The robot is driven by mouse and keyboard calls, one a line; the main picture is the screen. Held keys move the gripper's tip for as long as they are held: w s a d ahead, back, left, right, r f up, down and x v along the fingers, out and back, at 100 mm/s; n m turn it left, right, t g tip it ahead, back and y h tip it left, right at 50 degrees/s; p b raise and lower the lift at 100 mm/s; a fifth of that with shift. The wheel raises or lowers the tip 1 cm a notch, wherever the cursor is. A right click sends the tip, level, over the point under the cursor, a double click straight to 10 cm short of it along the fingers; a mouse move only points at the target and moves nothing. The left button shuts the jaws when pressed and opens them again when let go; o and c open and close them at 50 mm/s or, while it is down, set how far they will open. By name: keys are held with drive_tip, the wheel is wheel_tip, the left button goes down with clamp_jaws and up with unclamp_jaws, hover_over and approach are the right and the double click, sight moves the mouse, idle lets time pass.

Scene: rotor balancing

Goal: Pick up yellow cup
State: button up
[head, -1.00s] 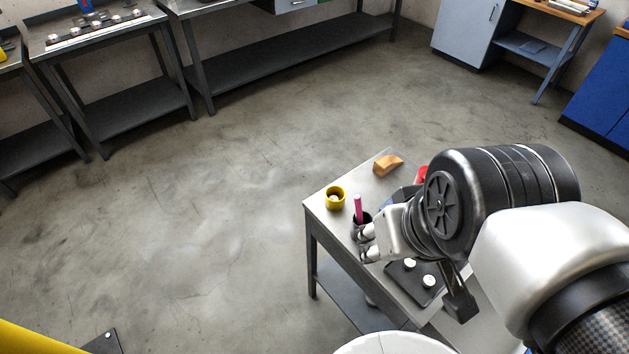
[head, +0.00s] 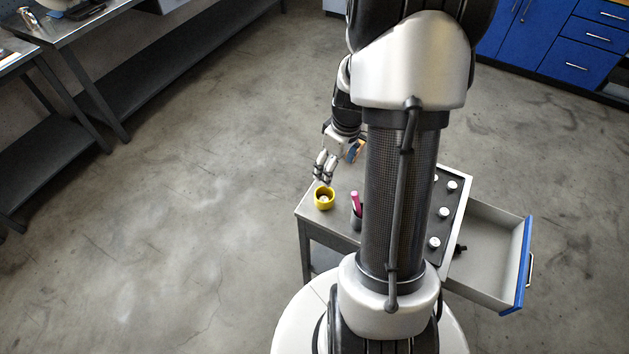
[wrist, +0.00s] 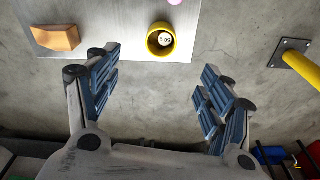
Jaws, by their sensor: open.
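The yellow cup (head: 324,198) stands upright near the left corner of the metal table (head: 345,185). In the wrist view the yellow cup (wrist: 161,40) shows from above near the table's edge, with a white round piece marked with a number inside it. My gripper (head: 322,181) is just above and behind the cup in the head view. In the wrist view my gripper (wrist: 162,78) has its two fingers spread wide and empty, with the cup beyond the gap between them. I cannot tell the exact height above the cup.
A dark holder with a pink marker (head: 356,202) stands right of the cup. An orange wedge block (wrist: 56,38) lies on the table in the wrist view. A black tray (head: 450,205) holds several white pieces. A blue-fronted drawer (head: 522,265) stands open. Bare floor lies left of the table.

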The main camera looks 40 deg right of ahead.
sight(324, 197)
drive_tip(key=f+b, duration=0.1)
drive_tip(key=f, duration=0.4)
drive_tip(key=w+f+b, duration=0.1)
drive_tip(key=f+b, duration=0.1)
drive_tip(key=f, duration=0.4)
drive_tip(key=w+f+b, duration=0.1)
drive_tip(key=f+b, duration=0.1)
drive_tip(key=f, duration=0.3)
drive_tip(key=shift+w+a+f, duration=0.2)
drive_tip(key=shift+a+f, duration=0.05)
drive_tip(key=shift+a, duration=0.15)
drive_tip(key=shift+r, duration=0.1)
drive_tip(key=shift+c, duration=0.5)
drive_tip(key=c, duration=1)
drive_tip(key=shift+c, duration=0.2)
